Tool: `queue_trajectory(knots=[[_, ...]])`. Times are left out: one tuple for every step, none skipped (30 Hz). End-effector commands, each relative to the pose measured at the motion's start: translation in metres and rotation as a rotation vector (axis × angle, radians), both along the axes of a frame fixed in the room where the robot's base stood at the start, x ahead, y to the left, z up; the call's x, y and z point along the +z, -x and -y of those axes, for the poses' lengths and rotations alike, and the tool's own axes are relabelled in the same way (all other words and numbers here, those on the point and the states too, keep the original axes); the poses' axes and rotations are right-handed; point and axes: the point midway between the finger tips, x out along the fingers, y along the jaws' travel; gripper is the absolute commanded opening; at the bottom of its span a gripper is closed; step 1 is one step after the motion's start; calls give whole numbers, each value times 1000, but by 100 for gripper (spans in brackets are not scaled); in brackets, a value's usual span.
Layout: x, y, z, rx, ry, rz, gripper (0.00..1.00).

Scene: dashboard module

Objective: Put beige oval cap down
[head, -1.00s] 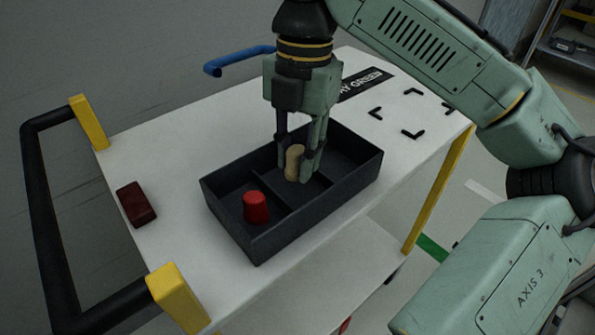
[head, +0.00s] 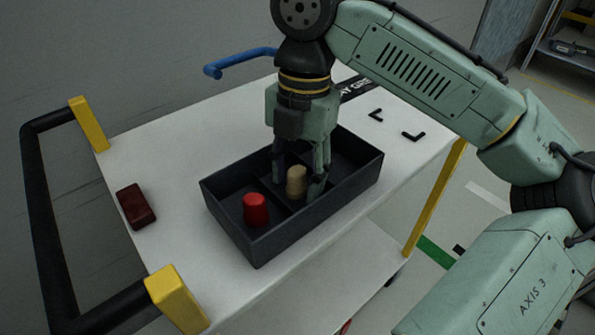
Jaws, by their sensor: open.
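The beige oval cap (head: 296,180) stands about upright inside the dark tray (head: 232,222), in the part to the right of the divider beside the red cap. My gripper (head: 300,183) points down into the tray. Its fingers are open, one on each side of the beige cap, with a visible gap on the left. Whether the right finger still touches the cap is hard to tell. The cap's base is partly hidden by the divider, so its contact with the tray floor is not clear.
A red cap (head: 256,209) stands in the tray's left compartment. A dark red block (head: 136,206) lies on the white cart top (head: 180,160) at left. Black corner marks (head: 413,136) lie on clear surface at right. A blue handle (head: 240,61) is behind.

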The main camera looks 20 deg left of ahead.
Motion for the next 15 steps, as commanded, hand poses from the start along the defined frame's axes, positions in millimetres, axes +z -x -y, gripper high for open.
queue_trajectory(knots=[[0, 0, 0, 0, 0, 0, 44], [0, 0, 0, 0, 0, 0, 44], [0, 0, 0, 0, 0, 0, 44], [0, 0, 0, 0, 0, 0, 44], [0, 0, 0, 0, 0, 0, 44], [1, 0, 0, 0, 0, 0, 44], [1, 0, 0, -1, 0, 1, 44], [3, 0, 0, -1, 2, 2, 44], [6, -1, 0, -1, -1, 1, 44], [10, -1, 0, 0, -1, 1, 44], [14, -2, 0, 1, -1, 1, 44], [21, -2, -1, 1, -2, 0, 44], [26, -3, 0, 1, -2, 0, 44], [33, -4, 0, 2, -3, 2, 44], [43, -5, 1, -2, 1, 3, 44]])
